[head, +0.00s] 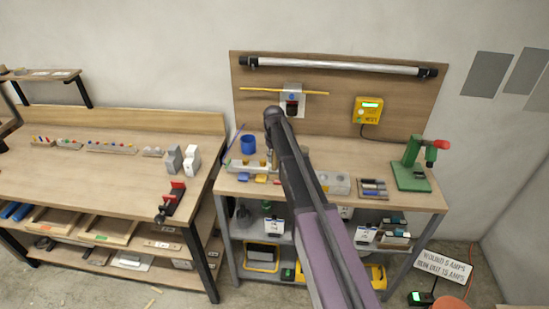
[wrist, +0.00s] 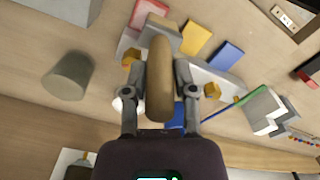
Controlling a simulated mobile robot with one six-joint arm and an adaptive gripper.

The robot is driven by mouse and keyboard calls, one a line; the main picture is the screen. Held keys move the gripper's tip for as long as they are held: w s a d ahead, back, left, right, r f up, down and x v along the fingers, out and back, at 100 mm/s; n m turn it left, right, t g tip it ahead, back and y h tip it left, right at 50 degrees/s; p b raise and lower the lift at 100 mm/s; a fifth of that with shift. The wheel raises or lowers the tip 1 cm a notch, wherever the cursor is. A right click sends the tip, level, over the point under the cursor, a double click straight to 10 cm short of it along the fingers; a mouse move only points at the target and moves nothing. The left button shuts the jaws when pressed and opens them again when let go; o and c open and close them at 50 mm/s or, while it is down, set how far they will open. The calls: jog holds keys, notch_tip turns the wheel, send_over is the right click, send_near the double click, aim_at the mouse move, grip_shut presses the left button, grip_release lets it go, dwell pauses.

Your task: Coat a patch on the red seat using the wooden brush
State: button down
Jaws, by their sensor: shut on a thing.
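The wooden brush (wrist: 159,85) is in my gripper (wrist: 160,90), its tan rounded handle upright in the wrist view between the two dark fingers. The fingers are shut on the handle. Its far end points toward a tan and grey part near the red seat (wrist: 150,12), a flat red piece at the top. I cannot tell whether the brush touches it. Yellow (wrist: 196,38) and blue (wrist: 227,55) pieces lie beside it to the right. In the head view, the yellow (head: 261,178) and blue (head: 245,177) pieces show; my arm hides the gripper's fingertips and the brush.
A blue cup (head: 248,145) stands behind the pale strip. A grey block with round recesses (head: 333,183), a small tray (head: 373,188) and a green press (head: 412,170) stand to the right. A grey cylinder (wrist: 68,76) shows in the wrist view. A left bench (head: 100,175) holds blocks and a clamp.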

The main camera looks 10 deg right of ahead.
jog(key=shift+d, duration=0.2)
jog(key=shift+s+d, duration=0.3)
jog(key=shift+d, duration=0.6)
jog(key=shift+s+d, duration=0.3)
jog(key=shift+d, duration=0.55)
notch_tip(320, 180, up, 6)
jog(key=p, duration=0.6)
jog(key=shift+r, duration=0.1)
notch_tip(320, 180, up, 3)
jog(key=p, duration=0.3)
